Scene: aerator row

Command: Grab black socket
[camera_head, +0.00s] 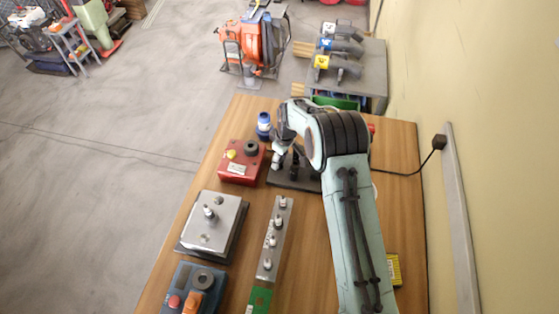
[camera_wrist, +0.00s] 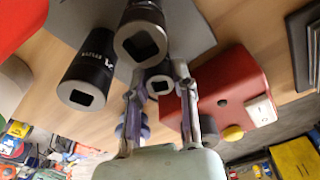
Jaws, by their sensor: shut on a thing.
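In the head view my gripper (camera_head: 280,158) is low over the near-left side of the dark holder plate (camera_head: 292,184), and the arm hides part of the sockets there. Whether the held socket is clear of the plate cannot be told.
A red box (camera_head: 240,163) with a yellow button is close left of the gripper; it also shows in the wrist view (camera_wrist: 232,82). A blue bottle (camera_head: 263,124) stands behind. A metal plate block (camera_head: 212,222) and a strip with several pegs (camera_head: 274,236) lie nearer.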

